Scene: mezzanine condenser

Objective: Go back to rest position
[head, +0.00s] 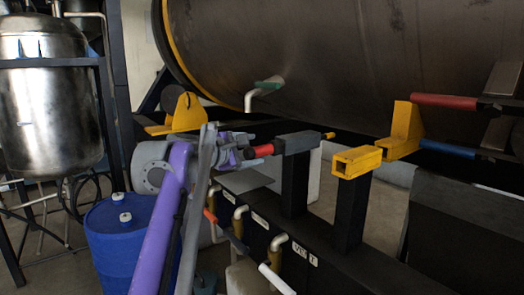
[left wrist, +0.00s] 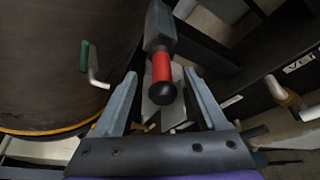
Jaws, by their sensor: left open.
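My left gripper (head: 240,148) is at the end of the purple and grey arm in the middle of the head view. It is open, and no object is held. A red handle (head: 261,151) on a dark grey bracket (head: 298,142) points toward it from the right. In the left wrist view, the red handle (left wrist: 162,68) with its dark round end lies in line with the gap between the two grey fingers (left wrist: 160,74). Whether its end reaches between them is hard to tell. My right gripper is not in view.
A large dark cylinder (head: 330,50) fills the upper right, with a green-handled valve (head: 268,84) on its side. Yellow brackets (head: 358,161) and other red (head: 443,101) and blue handles (head: 446,149) are at right. A blue drum (head: 122,235) and steel tank (head: 50,110) stand left.

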